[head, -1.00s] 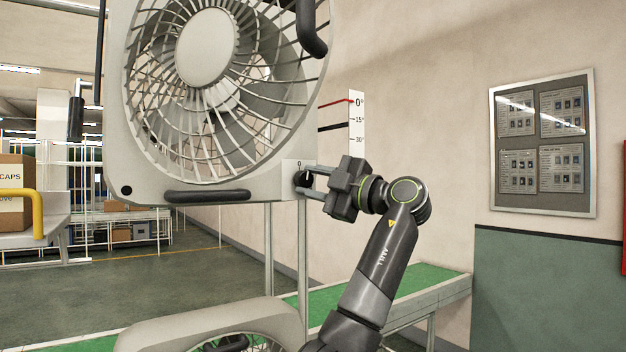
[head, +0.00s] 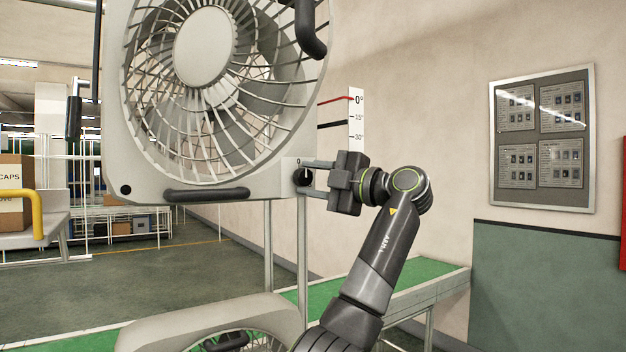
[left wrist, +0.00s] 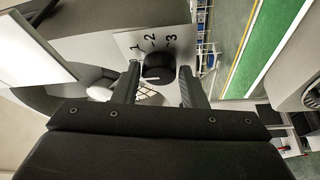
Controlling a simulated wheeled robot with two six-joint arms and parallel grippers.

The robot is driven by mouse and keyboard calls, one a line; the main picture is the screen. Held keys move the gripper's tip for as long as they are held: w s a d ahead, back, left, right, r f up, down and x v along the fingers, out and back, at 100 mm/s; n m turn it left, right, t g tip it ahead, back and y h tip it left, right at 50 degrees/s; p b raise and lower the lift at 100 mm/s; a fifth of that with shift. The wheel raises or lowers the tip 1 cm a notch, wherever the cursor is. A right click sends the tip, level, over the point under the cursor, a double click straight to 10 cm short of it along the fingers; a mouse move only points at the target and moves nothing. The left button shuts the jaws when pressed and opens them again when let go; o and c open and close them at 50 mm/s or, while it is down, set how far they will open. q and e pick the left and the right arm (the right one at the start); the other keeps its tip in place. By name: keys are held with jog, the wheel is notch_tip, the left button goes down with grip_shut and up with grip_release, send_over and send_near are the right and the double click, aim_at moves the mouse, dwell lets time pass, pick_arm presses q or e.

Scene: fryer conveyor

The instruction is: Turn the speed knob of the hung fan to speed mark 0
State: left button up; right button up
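The hung fan (head: 147,186) is a pale grey box fan with a round grille. Its black speed knob (head: 304,177) sits on a small panel at the lower right corner, with a white pointer line facing roughly up toward the 0 mark. In the left wrist view the knob (left wrist: 158,66) shows beside marks 1, 2 and 3; its white line faces down there, and mark 0 is not visible. My left gripper (head: 308,178) is open, its fingers on either side of the knob with gaps visible in the left wrist view (left wrist: 158,88). My right gripper is not in view.
An angle scale (head: 356,120) with red and black pointers stands behind the fan. A black handle (head: 207,195) is on the fan's lower edge. A second fan (head: 150,335) lies below, near a green conveyor (head: 430,275). A notice board (head: 542,140) hangs on the right wall.

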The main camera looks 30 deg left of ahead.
pick_arm(q)
jog(key=o, duration=0.3)
jog(key=shift+d, duration=0.1)
jog(key=shift+d+f, duration=0.1)
jog(key=shift+d, duration=0.15)
jog(key=d+f+b, duration=0.1)
jog(key=d+b, duration=0.2)
jog(key=d, duration=1.3)
jog(key=shift+d+f, duration=0.2)
jog(key=shift+d, duration=0.2)
jog(key=shift+s, duration=0.1)
